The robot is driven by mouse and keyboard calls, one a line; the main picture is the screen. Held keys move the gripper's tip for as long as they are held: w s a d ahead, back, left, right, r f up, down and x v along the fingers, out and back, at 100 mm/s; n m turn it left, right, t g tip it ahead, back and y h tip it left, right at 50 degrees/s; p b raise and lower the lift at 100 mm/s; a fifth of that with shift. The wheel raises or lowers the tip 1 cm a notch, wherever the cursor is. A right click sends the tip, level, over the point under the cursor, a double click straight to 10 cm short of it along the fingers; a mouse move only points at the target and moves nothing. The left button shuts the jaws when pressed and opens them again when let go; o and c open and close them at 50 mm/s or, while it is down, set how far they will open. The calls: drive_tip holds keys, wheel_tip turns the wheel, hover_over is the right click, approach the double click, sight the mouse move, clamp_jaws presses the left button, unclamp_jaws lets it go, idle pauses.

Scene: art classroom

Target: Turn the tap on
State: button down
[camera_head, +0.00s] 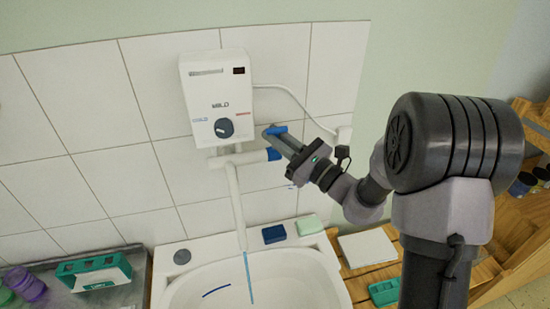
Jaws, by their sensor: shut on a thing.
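The tap is a white pipe (236,196) below a white water heater (217,92) on the tiled wall, with its spout hanging down over the white sink (178,290). A blue tap handle (275,130) sticks out at the right of the heater's base, and a blue end piece (273,154) sits just below it. My gripper (277,138) comes in from the right and is shut on the blue handle. Its fingers partly hide the handle. A thin light-blue streak, like water, runs down from the spout into the basin.
A dark blue sponge (274,234) and a pale green soap (309,225) lie on the sink's back rim. A green-and-white box (94,272) and purple bottle (27,285) stand left. A wooden slatted surface (372,275) is right of the sink.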

drive_tip(key=shift+s+f+y+b, duration=0.15)
drive_tip(key=shift+y+b, duration=0.15)
drive_tip(key=c, duration=1.5)
unclamp_jaws()
drive_tip(key=shift+d, duration=0.1)
drive_tip(key=b+v, duration=0.1)
drive_tip(key=v, duration=1.6)
drive_tip(key=shift+s+b, duration=0.15)
drive_tip(key=shift+b, duration=0.25)
